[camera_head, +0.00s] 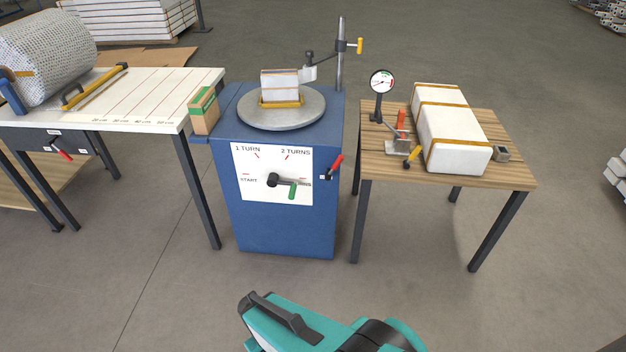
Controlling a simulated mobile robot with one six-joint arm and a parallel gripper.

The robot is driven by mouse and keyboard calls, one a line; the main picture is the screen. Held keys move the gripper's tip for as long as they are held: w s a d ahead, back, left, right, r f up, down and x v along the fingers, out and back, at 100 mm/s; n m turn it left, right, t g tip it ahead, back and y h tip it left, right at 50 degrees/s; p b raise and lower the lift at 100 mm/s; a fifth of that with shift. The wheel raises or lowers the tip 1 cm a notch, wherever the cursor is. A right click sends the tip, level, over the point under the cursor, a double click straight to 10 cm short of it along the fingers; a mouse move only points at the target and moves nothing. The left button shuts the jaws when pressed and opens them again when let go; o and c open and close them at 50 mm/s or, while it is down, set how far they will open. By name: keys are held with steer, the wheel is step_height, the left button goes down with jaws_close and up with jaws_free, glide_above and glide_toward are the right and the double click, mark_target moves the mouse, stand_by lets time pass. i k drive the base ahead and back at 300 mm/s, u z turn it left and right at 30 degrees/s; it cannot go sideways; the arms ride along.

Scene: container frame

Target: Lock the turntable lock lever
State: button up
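The round grey turntable (257,118) lies on top of the blue cabinet (282,225), with a white block (279,83) in a yellow-edged holder on it. A short lever with a red grip (336,163) sticks out at the cabinet's upper right front edge, tilted up to the right; it looks like the lock lever. On the white dial plate (247,162), a black crank with a green handle (292,190) points right. Teal and black parts of my own arm show at the bottom edge, well apart from the cabinet. I see no gripper fingers.
A wooden table (515,178) on the right holds a long white block (440,125), a dial gauge (382,82) and a clamp. A white-topped table (150,95) stands left. A post (341,50) rises behind the turntable. The floor before the cabinet is clear.

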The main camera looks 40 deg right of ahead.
mark_target(340, 158)
steer(key=z, duration=0.85)
steer(key=k, duration=1)
steer(key=i, duration=0.8)
